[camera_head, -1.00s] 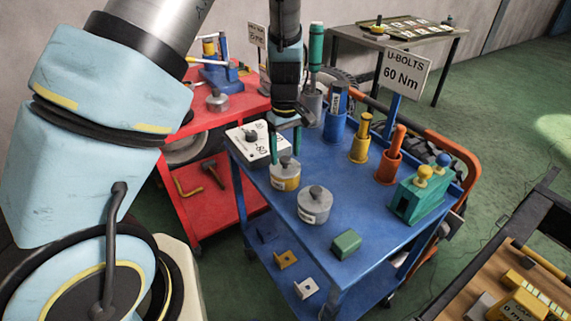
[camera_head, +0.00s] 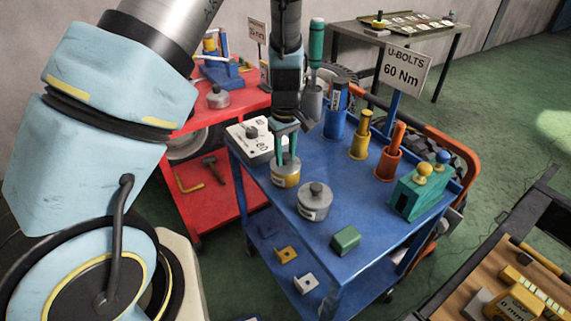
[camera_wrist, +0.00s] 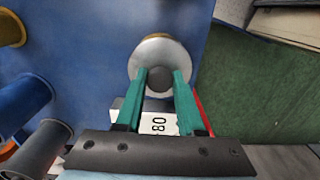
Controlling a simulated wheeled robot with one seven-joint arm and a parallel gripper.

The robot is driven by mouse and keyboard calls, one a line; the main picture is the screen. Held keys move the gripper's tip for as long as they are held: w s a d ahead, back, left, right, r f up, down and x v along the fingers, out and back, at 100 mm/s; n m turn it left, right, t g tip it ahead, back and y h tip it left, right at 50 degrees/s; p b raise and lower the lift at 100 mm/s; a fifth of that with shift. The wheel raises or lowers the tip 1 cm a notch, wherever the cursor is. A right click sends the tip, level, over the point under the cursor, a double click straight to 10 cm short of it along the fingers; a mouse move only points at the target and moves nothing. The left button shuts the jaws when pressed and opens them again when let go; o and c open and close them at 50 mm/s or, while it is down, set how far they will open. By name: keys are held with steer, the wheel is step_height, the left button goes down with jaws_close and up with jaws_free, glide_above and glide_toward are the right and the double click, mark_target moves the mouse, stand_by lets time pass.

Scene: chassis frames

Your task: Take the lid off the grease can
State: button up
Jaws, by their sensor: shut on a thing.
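A short can with a yellow body (camera_head: 287,182) and a grey lid (camera_head: 279,167) stands on the blue cart near its left edge. My gripper (camera_head: 286,154) comes down from above with its green fingers shut on the dark knob of this lid. In the wrist view the round lid (camera_wrist: 150,55) and its knob (camera_wrist: 160,78) lie between the fingertips. The lid appears to sit on the can; I cannot see a gap. A second, grey can (camera_head: 314,206) with a knobbed lid and a label stands just to the right. The labels are too small to read.
A white numbered box (camera_head: 249,146) stands behind the held can. A green block (camera_head: 345,240), a green holder (camera_head: 418,192), and orange (camera_head: 387,166), yellow (camera_head: 359,148) and blue (camera_head: 335,125) cups stand on the blue cart (camera_head: 365,205). A red cart (camera_head: 190,130) is at left.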

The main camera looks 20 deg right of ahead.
jaws_close()
steer(key=shift+r, duration=0.1)
